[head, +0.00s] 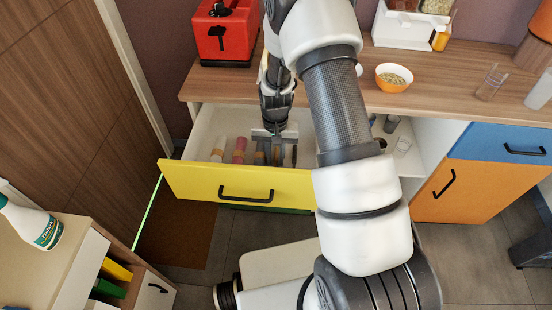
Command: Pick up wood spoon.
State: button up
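My gripper (276,152) points down into the open yellow-fronted drawer (195,181), near its middle. Its fingers are small and dark against the contents, so I cannot tell whether they are open or shut, or whether they touch anything. A brownish, wood-coloured piece (260,157) shows beside the fingers; it may be part of the wood spoon, but the gripper and the drawer front hide most of it. A clear spoon shape is not visible.
In the drawer, a pink item (239,149) and a pale item (218,149) lie left of my gripper. The counter (430,93) above holds a red toaster-like appliance (226,33) and an orange bowl (394,78). My arm hides the drawer's right end. A white bottle (30,224) stands at left.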

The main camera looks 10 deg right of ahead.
jog(key=shift+f, duration=0.15)
grip_shut()
